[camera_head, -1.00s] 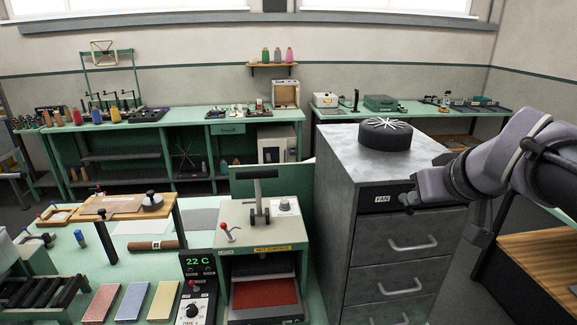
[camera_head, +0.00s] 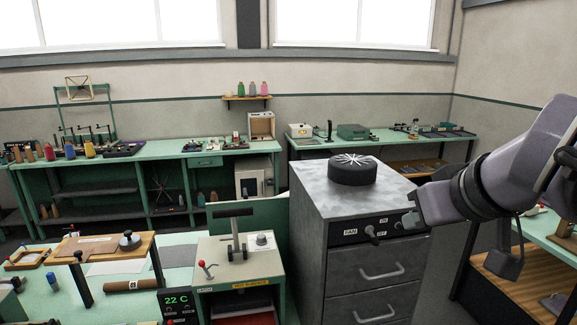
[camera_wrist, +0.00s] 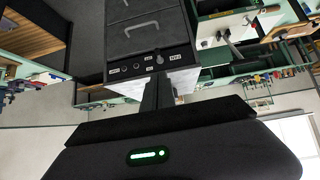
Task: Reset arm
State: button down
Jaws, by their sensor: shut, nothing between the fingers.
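My arm reaches in from the right in the head view. My gripper (camera_head: 408,221) is shut and empty, just in front of the right part of a grey metal cabinet's (camera_head: 308,230) front. The cabinet's upper panel carries a FAN label (camera_head: 350,233) and a dark knob (camera_head: 371,232), left of and below the gripper. A gap between gripper and panel is hard to judge. In the wrist view the scene appears upside down. The closed fingers (camera_wrist: 157,92) point at the cabinet, with its panel and drawers beyond.
A round black fan unit (camera_head: 352,171) sits on the cabinet top. A press with a red-knobbed lever (camera_head: 205,268) stands to its left. A bench with wooden shelf (camera_head: 530,275) is at the right, below my arm. Green benches (camera_head: 110,170) line the back wall.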

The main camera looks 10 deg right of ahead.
jog(key=s+a+f+m+g+b, duration=0.1)
jog(key=s+a+f+b, duration=0.3)
jog(key=f, duration=0.7)
jog(key=s+a+f+m+g+y+b, duration=0.1)
jog(key=s+a+f+b, duration=0.4)
jog(key=f, duration=0.7)
jog(key=s+a+f+m+g+y+b, duration=0.1)
jog(key=s+a+f+b, duration=0.3)
jog(key=f, duration=0.7)
jog(key=a+m+b, duration=0.1)
jog(key=a+b, duration=0.1)
jog(key=a, duration=0.2)
jog(key=shift+s+a+f+m+g, duration=0.15)
jog(key=shift+s+a+m+g, duration=0.1)
jog(key=shift+m+g, duration=0.05)
